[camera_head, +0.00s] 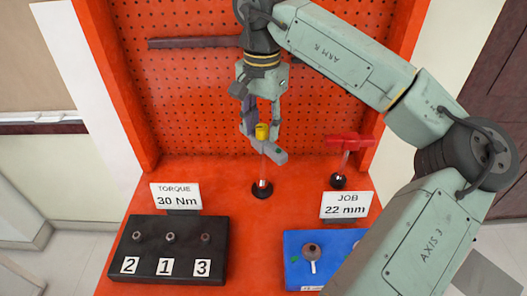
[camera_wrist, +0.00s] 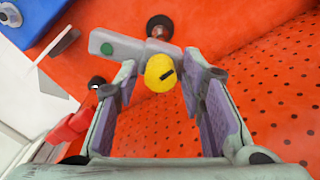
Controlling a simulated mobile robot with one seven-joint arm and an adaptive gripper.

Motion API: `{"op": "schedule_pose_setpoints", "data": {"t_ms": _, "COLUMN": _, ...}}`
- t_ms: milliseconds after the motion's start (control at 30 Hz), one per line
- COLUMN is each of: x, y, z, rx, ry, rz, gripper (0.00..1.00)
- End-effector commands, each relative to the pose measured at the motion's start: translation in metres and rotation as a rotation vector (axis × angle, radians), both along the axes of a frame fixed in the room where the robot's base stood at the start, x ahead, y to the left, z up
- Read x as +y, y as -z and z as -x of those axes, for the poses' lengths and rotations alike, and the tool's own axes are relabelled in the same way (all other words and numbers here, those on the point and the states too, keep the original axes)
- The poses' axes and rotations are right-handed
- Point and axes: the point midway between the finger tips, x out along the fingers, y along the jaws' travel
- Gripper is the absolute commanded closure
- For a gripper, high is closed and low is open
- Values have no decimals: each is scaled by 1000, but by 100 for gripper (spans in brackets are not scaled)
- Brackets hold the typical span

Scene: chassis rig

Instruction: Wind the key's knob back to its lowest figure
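The key stands upright on the red bench, with a yellow knob (camera_head: 262,131) on top, a grey head (camera_head: 268,150) and a thin shaft in a dark round foot (camera_head: 262,190). In the wrist view the knob (camera_wrist: 158,78) bears a black mark, and the grey head (camera_wrist: 112,44) has a green spot. No figures on the knob are legible. My gripper (camera_head: 261,115) is above the key, pointing down. In the wrist view its fingers (camera_wrist: 160,75) stand apart on either side of the knob, with narrow gaps showing.
A red T-handled tool (camera_head: 347,141) stands to the right. Signs read "TORQUE 30 Nm" (camera_head: 176,197) and "JOB 22 mm" (camera_head: 345,206). A black block (camera_head: 120,245) with sockets labelled 2, 1, 3 is front left. A blue plate (camera_head: 294,272) is front right, partly hidden by my arm.

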Motion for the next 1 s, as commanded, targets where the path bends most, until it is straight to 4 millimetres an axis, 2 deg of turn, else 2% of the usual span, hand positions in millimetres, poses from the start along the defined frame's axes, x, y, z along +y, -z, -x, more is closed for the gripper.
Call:
{"op": "schedule_pose_setpoints", "data": {"t_ms": 300, "x": 0, "y": 1, "z": 0, "rx": 0, "ry": 47, "rz": 1, "gripper": 63}}
{"op": "schedule_pose_setpoints", "data": {"t_ms": 800, "x": 0, "y": 2, "z": 0, "rx": -2, "ry": 850, "rz": 1, "gripper": 63}}
{"op": "schedule_pose_setpoints", "data": {"t_ms": 1000, "x": 0, "y": 0, "z": 0, "rx": -1, "ry": 981, "rz": 0, "gripper": 63}}
